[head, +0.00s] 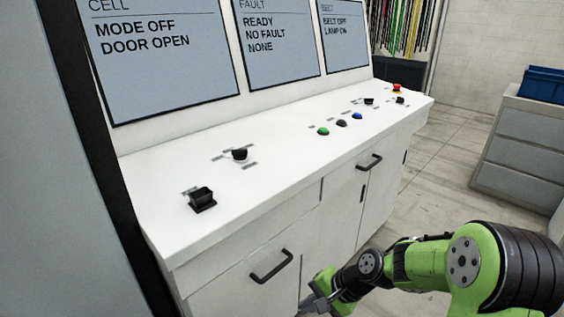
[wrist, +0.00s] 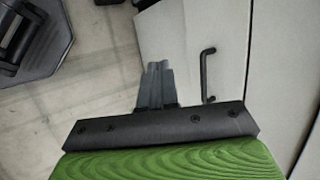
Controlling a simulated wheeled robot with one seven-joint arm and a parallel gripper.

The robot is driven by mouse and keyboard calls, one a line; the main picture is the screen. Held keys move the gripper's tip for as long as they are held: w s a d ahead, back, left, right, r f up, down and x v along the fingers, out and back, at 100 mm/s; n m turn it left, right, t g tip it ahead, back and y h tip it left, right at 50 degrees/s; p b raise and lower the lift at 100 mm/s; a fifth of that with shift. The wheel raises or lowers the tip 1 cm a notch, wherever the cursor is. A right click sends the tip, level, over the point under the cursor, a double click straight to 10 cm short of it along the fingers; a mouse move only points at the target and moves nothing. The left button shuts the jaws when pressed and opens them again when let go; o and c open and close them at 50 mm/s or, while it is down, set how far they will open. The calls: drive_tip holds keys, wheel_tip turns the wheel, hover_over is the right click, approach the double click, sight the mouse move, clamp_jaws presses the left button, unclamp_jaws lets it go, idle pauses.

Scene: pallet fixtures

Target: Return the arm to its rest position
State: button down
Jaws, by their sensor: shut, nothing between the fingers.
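My green and black arm reaches in from the lower right in the head view. My gripper (head: 314,305) is at the bottom edge there, low in front of the cabinet doors and below the console top. In the wrist view my gripper (wrist: 157,66) shows its two grey fingers together with nothing between them. A dark cabinet handle (wrist: 207,75) stands just right of the fingers in that view. I cannot tell from these views how far the fingers are from the cabinet face.
The white console (head: 268,156) carries a black switch (head: 202,200), a black knob (head: 239,154), a green button (head: 323,132), a blue button (head: 357,116) and a red button (head: 397,87). Screens stand behind. A grey cabinet (head: 520,150) with a blue bin (head: 543,84) is at right. Floor between is clear.

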drive_tip(key=s+d+r+n+t+h+p, duration=0.1)
drive_tip(key=s+d+r+n+h+p, duration=0.1)
drive_tip(key=s+r, duration=0.8)
drive_tip(key=s+d+r+n+t+h+p, duration=0.2)
drive_tip(key=s+d+r+n+h, duration=0.3)
drive_tip(key=s+r, duration=0.6)
drive_tip(key=shift+d+r+n+p, duration=0.2)
drive_tip(key=shift+d+n+p, duration=0.15)
drive_tip(key=shift+d, duration=0.55)
